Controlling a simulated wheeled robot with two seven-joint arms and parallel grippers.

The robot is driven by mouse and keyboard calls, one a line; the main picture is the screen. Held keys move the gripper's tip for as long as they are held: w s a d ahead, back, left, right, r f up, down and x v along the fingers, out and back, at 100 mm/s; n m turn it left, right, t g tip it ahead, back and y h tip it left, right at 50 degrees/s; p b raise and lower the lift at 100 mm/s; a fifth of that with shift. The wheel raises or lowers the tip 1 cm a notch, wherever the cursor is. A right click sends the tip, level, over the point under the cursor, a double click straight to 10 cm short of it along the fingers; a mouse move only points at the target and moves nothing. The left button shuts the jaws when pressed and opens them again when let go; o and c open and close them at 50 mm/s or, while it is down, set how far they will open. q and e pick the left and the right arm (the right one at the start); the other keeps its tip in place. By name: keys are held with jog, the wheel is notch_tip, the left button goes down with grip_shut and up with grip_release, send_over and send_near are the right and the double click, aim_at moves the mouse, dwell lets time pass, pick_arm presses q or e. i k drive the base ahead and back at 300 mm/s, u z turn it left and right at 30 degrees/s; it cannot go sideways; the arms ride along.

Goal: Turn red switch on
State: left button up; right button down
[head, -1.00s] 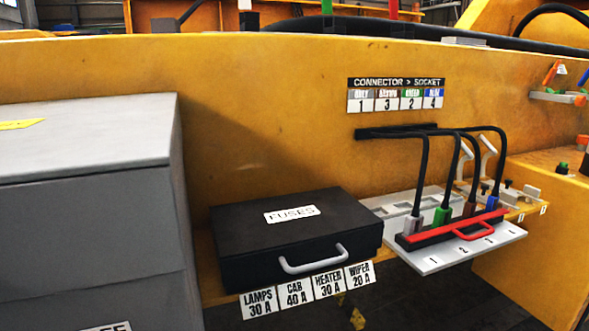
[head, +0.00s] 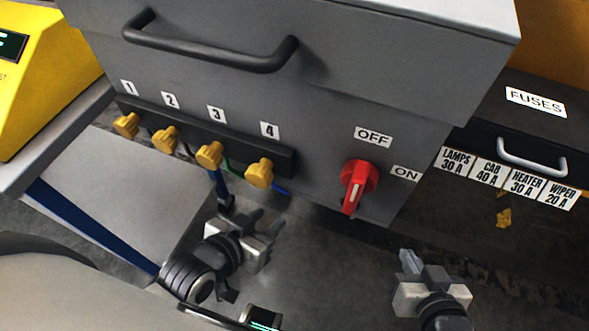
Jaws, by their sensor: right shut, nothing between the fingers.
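The red rotary switch (head: 358,186) is on the front of a grey cabinet (head: 330,130), near its lower right corner. Its handle stands roughly upright, in line with the OFF label (head: 373,136) above it. The ON label (head: 405,173) is to its right. My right gripper (head: 408,262) is shut and empty, below and to the right of the switch, apart from it. My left gripper (head: 264,222) appears open and empty, below the yellow knobs and left of the switch. Nothing covers the switch.
A row of several numbered yellow knobs (head: 209,154) sticks out left of the switch. A dark handle (head: 210,50) juts out above. The black fuse box (head: 510,125) stands to the right. A yellow device (head: 45,75) is at the far left. Space directly below the switch is free.

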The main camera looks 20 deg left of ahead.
aim_at(360, 177)
jog(key=z, duration=0.35)
jog(key=k, duration=1.35)
jog(key=u, duration=1.2)
